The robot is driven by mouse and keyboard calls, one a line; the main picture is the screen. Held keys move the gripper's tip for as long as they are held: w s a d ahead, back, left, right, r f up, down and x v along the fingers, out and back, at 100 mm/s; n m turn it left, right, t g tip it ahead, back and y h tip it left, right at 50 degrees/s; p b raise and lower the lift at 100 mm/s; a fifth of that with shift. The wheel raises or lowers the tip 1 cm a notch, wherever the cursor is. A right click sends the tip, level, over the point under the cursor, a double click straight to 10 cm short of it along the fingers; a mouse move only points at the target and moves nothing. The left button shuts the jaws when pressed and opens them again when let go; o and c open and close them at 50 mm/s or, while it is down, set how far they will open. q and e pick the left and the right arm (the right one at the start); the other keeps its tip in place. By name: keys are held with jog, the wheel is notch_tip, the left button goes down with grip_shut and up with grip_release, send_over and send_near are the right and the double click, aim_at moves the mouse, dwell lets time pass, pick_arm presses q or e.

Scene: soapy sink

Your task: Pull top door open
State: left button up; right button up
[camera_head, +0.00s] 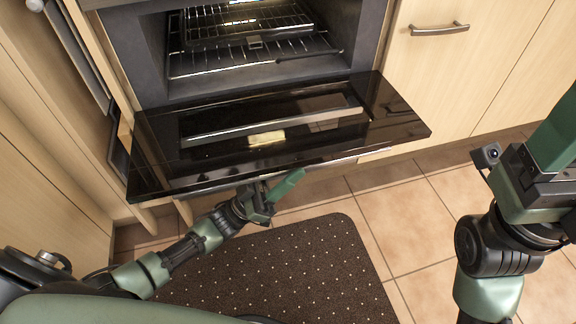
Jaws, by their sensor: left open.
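The top door (400,125) is a dark glossy oven door. It is hinged down and lies roughly flat in front of the oven cavity (240,60), which shows open. My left gripper (281,188) is open just below the door's front edge, with a green finger slanting up toward the edge. I cannot tell whether it touches the door. The door's outer face and handle are mostly hidden. My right gripper (556,135) is at the right edge, apart from the door, with its fingers cut off by the frame.
Wire racks (215,62) sit inside the oven. A wooden cabinet with a metal handle (440,29) stands to the right. A dark dotted mat (300,260) lies on the tiled floor (400,215). Cabinets flank the left side. Open floor lies between my arms.

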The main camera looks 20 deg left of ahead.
pick_arm(q)
grip_shut()
dwell(1.4)
